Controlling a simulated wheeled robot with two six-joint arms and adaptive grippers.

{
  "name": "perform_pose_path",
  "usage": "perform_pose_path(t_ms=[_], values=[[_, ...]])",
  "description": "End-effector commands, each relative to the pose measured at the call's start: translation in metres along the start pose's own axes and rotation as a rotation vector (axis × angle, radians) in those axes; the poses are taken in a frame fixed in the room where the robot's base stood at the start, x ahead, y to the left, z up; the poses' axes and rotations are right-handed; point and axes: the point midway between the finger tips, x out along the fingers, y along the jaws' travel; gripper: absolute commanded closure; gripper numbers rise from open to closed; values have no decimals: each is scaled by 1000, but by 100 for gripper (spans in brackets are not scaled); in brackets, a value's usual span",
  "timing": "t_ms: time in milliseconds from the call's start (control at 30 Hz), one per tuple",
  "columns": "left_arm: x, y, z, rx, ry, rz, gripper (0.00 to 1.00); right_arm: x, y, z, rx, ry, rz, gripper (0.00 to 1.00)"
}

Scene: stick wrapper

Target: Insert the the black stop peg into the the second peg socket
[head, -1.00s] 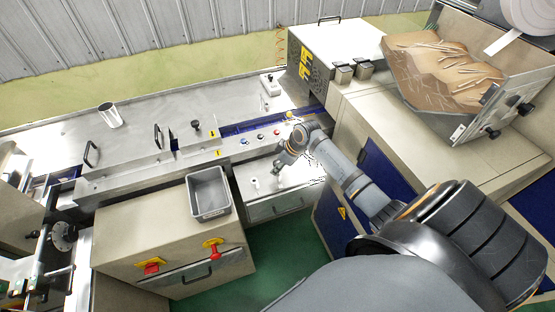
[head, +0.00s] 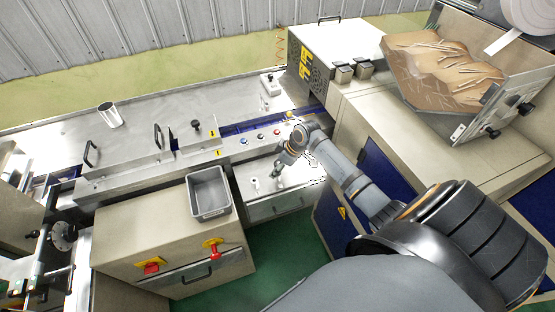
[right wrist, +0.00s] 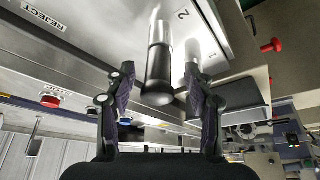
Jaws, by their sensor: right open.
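The black stop peg (right wrist: 159,68) shows in the right wrist view as a metal rod with a rounded black end, near the printed "2" on the pale panel (right wrist: 112,22). My right gripper (right wrist: 158,76) is open, with one finger on each side of the black end and small gaps visible. Whether the peg's far end sits in the second socket is not clear. A shiny metal post (right wrist: 193,50) stands beside it, near the printed "1". In the head view my right gripper (head: 279,167) is over the small panel (head: 290,179). My left gripper is not in view.
A small white post (head: 255,184) stands on the panel left of the gripper. A grey bin (head: 208,192) sits on the cabinet to the left. Colored buttons (head: 261,137) line the rail behind. A REJECT label (right wrist: 43,18) shows in the wrist view.

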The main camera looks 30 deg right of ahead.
Motion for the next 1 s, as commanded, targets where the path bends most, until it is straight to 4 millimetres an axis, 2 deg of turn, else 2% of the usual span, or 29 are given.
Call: perform_pose_path(t_ms=[100, 200, 267, 500, 600, 800, 1000], values=[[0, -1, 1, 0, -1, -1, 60, -2, 0, 0, 0, -1, 1, 46], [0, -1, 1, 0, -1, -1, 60, -12, 2, 1, -2, 0, 4, 46], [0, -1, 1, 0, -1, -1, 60, -24, 2, 1, -3, -1, 6, 46], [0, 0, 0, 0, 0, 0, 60, -84, 2, 2, -7, -5, 7, 46], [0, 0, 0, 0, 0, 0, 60, -101, 2, 2, -4, -4, 6, 46], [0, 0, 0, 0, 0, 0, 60, -118, 0, 0, -2, -1, 2, 46], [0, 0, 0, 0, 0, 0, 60, -120, 0, 0, 1, 0, -1, 46]])
